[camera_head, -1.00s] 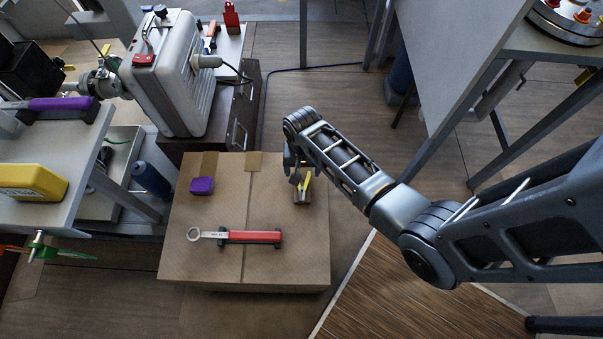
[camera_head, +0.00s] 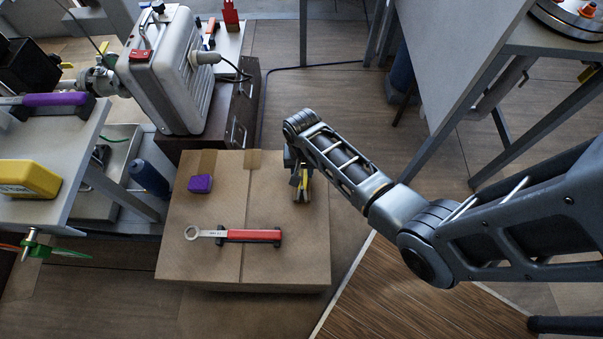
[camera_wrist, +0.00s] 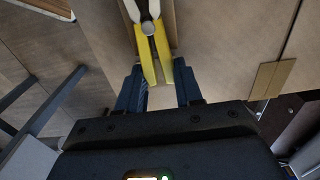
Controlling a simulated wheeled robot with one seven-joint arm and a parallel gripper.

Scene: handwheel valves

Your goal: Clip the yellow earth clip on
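The yellow earth clip (camera_head: 302,190) is at the upper right of the cardboard box (camera_head: 205,265), beneath the end of my arm. In the wrist view the clip (camera_wrist: 153,45) shows yellow handles pointing toward me and grey metal jaws at the top edge. My gripper (camera_wrist: 160,82) is open, with one dark blue finger on each side of the handle ends and a gap beside them. In the head view my gripper (camera_head: 295,165) is partly hidden by my own wrist. Whether a finger touches the clip I cannot tell.
A red-handled ring spanner (camera_head: 235,236) and a purple block (camera_head: 200,184) lie on the box. A silver case (camera_head: 180,75) stands behind on a dark cabinet (camera_head: 240,125). A grey table (camera_head: 85,170) is at left. A grey panel (camera_head: 450,60) is at right.

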